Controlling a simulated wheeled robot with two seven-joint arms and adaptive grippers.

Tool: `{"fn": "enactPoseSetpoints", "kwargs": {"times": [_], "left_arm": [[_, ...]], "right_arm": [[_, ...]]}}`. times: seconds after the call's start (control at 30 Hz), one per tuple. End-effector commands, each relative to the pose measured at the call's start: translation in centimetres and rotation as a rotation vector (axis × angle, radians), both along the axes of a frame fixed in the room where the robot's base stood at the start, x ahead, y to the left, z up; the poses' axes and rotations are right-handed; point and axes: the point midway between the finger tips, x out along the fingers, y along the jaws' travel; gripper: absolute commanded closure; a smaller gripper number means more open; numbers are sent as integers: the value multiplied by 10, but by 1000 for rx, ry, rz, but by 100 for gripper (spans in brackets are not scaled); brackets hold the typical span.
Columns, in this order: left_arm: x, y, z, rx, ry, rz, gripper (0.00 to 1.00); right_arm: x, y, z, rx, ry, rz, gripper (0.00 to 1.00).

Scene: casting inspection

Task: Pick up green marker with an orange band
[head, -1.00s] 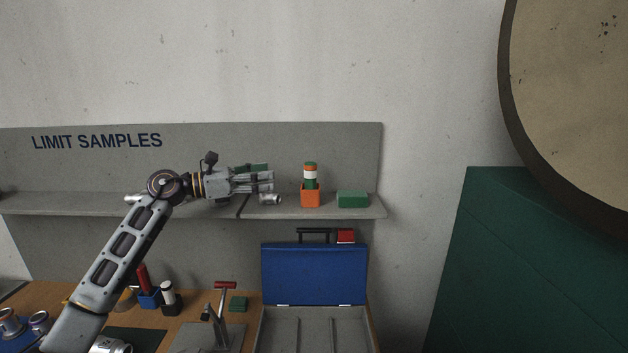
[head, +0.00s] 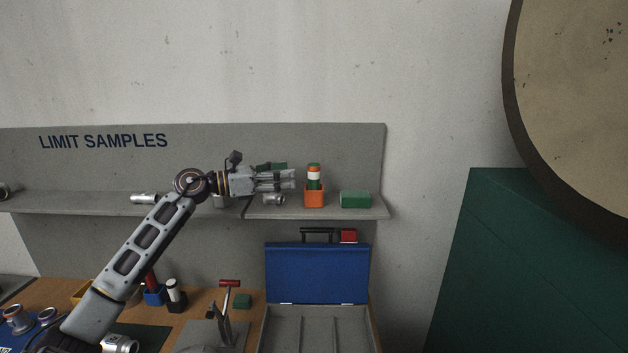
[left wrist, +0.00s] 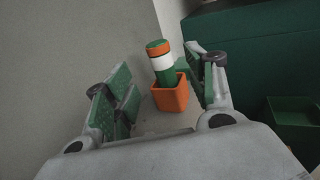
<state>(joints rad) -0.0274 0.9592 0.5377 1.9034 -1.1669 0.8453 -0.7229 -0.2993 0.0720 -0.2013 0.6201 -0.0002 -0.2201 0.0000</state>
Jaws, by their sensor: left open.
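The green marker (head: 313,184) has an orange band at its top end and a white band below it. It stands in a small orange holder (head: 314,198) on the shelf. In the left wrist view the marker (left wrist: 161,62) leans slightly in the orange holder (left wrist: 171,95), and its lower end is hidden inside. My left gripper (head: 293,180) is open and empty, just left of the marker in the head view. In the left wrist view the marker and holder show between the spread fingers (left wrist: 163,88), ahead of them. My right gripper is not in view.
A green block (head: 355,199) sits right of the holder on the shelf (head: 225,209). A metal cylinder (head: 273,200) lies under my gripper and another (head: 144,198) farther left. An open blue case (head: 317,273) is below.

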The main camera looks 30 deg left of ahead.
Motion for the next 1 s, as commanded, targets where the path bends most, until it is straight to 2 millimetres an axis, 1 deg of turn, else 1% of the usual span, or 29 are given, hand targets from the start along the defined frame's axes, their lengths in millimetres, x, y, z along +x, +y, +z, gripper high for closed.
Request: {"fn": "enactPoseSetpoints", "kwargs": {"times": [0.17,0.5,0.7,1.0], "left_arm": [[11,-8,2,1,-1,0,44],[30,-22,1,1,0,0,44],[33,-24,1,1,0,1,44],[33,-24,0,1,0,1,44]], "right_arm": [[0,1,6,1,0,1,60],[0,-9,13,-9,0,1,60],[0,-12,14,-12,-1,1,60],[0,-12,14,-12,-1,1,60]]}}
